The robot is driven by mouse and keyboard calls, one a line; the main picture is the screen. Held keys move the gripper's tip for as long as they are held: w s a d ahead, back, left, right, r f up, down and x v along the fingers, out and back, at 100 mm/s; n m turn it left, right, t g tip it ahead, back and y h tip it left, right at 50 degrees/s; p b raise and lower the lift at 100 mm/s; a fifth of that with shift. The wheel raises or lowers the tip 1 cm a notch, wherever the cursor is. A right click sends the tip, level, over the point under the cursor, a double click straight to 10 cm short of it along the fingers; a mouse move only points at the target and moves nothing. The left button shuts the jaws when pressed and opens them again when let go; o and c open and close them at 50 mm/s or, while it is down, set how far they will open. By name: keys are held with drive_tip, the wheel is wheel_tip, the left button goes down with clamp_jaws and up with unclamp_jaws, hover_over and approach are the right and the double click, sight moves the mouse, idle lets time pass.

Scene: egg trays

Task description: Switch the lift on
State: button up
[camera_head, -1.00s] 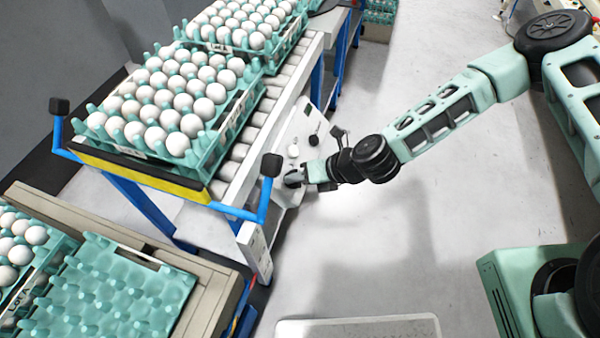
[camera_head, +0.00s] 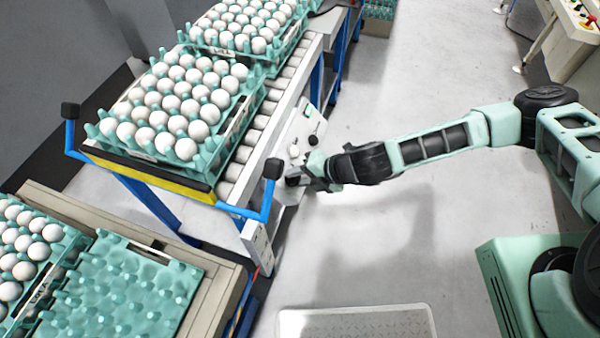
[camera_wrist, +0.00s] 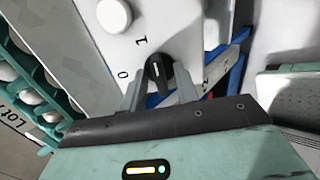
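The control panel (camera_head: 306,124) is a white plate on the side of the roller conveyor. In the wrist view, a black rotary switch (camera_wrist: 159,68) sits on it beside the printed marks "0" and "1". I cannot tell for sure which mark its handle points to. My gripper (camera_wrist: 160,82) is at the switch, with one finger on each side of it. The fingers are apart, and a gap seems to show between them and the switch. In the head view my gripper (camera_head: 302,178) is at the panel's lower end and hides most of the switch.
A white round button (camera_head: 293,151) and a black knob (camera_head: 313,140) are on the same panel. A blue post with a black cap (camera_head: 272,168) stands close left of my gripper. Egg trays (camera_head: 222,158) stand on the conveyor. Floor right of the panel is clear.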

drive_tip(key=p+v, duration=0.6)
drive_tip(key=v, duration=0.2)
drive_tip(key=shift+d+r+p, duration=0.15)
drive_tip(key=shift+p, duration=0.25)
drive_tip(key=shift+s, duration=0.1)
